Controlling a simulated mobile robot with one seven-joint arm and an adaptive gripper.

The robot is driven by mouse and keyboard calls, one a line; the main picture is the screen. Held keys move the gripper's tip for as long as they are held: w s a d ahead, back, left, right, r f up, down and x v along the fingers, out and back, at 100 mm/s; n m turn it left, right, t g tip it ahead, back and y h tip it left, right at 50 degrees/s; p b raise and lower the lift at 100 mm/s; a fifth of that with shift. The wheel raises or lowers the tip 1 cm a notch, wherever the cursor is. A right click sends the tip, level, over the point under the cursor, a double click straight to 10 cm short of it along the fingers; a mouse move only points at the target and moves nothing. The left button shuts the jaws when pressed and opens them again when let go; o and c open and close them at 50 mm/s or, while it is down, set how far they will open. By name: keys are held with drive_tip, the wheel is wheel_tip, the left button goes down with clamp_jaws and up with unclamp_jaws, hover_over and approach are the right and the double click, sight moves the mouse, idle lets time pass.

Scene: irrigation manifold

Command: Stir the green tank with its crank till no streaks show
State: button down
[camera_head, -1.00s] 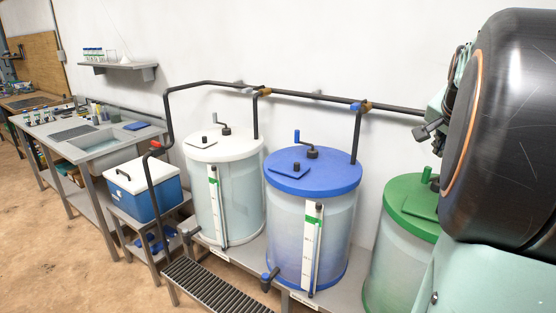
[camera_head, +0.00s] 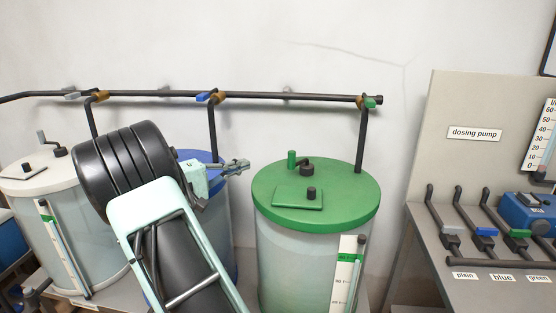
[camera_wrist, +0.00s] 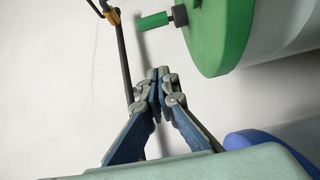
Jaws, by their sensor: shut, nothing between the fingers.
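The green tank (camera_head: 284,262) has a pale, translucent body under a green lid (camera_head: 345,205); streaks inside cannot be made out. Its crank (camera_head: 306,168) is a dark hub on the lid with an upright green handle (camera_head: 291,158). The handle shows in the wrist view (camera_wrist: 153,21), lying sideways beside the lid (camera_wrist: 222,35). My gripper (camera_head: 245,164) is shut and empty, left of the crank and apart from it, above the blue tank side. In the wrist view my gripper's fingertips (camera_wrist: 158,76) are together, below the handle in the picture.
A dark pipe (camera_head: 285,95) runs along the wall, with a drop pipe (camera_head: 361,140) behind the green lid. The blue tank (camera_head: 222,235) is partly hidden by my arm. A white tank (camera_head: 60,210) stands left. A dosing pump bench (camera_head: 440,262) stands right.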

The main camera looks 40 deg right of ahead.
drive_tip(key=d+p, duration=0.1)
drive_tip(key=d, duration=0.9)
drive_tip(key=shift+s, duration=0.1)
drive_tip(key=shift+s+d+r+p, duration=0.1)
drive_tip(key=shift+s+p, duration=0.2)
drive_tip(key=shift+s, duration=0.8)
drive_tip(key=shift+s+d, duration=0.15)
drive_tip(key=shift+s, duration=0.55)
drive_tip(key=shift+s+n+t+b, duration=0.35)
drive_tip(key=shift+n+t+b, duration=0.15)
drive_tip(key=shift+t+b, duration=0.15)
